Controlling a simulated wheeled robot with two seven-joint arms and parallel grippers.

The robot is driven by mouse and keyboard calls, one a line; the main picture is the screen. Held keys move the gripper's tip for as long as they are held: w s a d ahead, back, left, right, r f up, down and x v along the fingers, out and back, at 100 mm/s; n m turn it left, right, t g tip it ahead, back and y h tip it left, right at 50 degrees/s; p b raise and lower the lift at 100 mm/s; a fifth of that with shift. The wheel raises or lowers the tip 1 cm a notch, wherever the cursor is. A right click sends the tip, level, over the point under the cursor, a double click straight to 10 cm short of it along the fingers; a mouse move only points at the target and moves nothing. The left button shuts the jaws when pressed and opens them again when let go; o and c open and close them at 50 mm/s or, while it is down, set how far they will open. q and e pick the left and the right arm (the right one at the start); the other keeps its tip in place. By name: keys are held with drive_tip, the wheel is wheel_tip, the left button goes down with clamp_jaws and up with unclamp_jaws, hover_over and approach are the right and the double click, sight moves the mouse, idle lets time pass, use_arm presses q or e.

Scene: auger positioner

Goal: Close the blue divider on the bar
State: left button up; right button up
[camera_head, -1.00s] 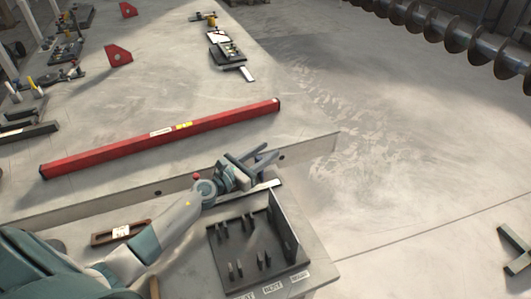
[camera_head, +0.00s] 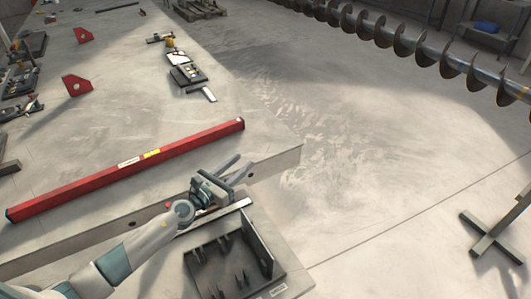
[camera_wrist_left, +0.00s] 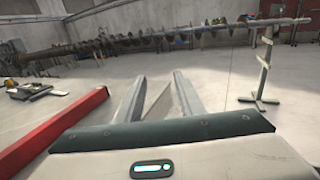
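I see no blue divider in any view. A long red bar (camera_head: 130,170) with yellow and white labels lies diagonally across the table in the head view. It also shows at the left of the left wrist view (camera_wrist_left: 55,130). My left gripper (camera_head: 238,168) is beyond the dark tray, near the table's raised grey edge and the red bar's right end. In the left wrist view its two fingers (camera_wrist_left: 158,85) are spread apart, with nothing held between them. My right gripper is not in view.
A dark tray (camera_head: 215,262) with upright pegs sits below the left gripper. Red brackets (camera_head: 77,85) and a small device (camera_head: 187,75) lie farther back. A large auger (camera_head: 425,48) crosses the upper right. A metal stand (camera_head: 495,235) is at right; the middle floor is clear.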

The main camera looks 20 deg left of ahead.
use_arm(q)
drive_tip(key=s+d+r+p, duration=0.1)
drive_tip(key=d+r+p, duration=0.4)
drive_tip(key=d, duration=0.4)
drive_tip(key=shift+r+p, duration=0.2)
drive_tip(key=shift+p, duration=0.45)
drive_tip(key=shift+f, duration=0.1)
drive_tip(key=shift+c, duration=0.3)
